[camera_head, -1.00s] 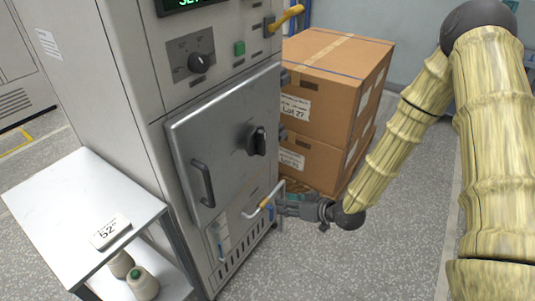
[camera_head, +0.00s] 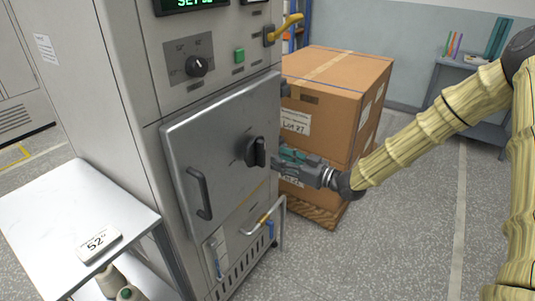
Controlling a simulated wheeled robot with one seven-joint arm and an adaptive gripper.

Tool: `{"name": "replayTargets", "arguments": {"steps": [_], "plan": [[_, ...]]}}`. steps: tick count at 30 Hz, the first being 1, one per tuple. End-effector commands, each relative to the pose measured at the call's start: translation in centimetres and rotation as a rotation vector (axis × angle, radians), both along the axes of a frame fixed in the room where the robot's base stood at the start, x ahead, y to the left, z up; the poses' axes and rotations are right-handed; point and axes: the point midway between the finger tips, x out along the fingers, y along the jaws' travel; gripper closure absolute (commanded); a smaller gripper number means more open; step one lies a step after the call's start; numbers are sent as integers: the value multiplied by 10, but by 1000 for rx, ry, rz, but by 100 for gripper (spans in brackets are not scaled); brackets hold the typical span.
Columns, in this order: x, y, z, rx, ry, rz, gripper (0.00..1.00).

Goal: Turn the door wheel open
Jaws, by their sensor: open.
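A grey metal door (camera_head: 218,152) is on the front of the tall cabinet and looks shut. A black door wheel (camera_head: 256,151), shaped like a knob with a raised grip bar, sits on the door's right side. A bar handle (camera_head: 197,193) is on the door's left side. My gripper (camera_head: 276,161) is just right of the wheel at about its height, pointing left towards it. Its fingers are open. The wheel partly overlaps the fingertips in the picture, and I cannot tell whether they touch it.
A black dial (camera_head: 197,66), a green button (camera_head: 239,55) and a yellow lever (camera_head: 284,29) are above the door. Cardboard boxes (camera_head: 335,90) on a pallet stand behind my gripper. A white table (camera_head: 75,215) is at left.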

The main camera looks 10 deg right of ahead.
Motion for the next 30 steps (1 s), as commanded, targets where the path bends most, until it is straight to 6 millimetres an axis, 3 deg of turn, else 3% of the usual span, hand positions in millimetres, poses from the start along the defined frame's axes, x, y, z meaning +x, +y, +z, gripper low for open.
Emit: {"name": "replayTargets", "arguments": {"steps": [6, 12, 24, 30], "plan": [[24, 26, -1, -1, 1, 2, 59], [37, 38, -1, -1, 1, 1, 59], [41, 42, -1, 0, 1, 0, 59], [41, 41, -1, 0, 1, 0, 94]]}}
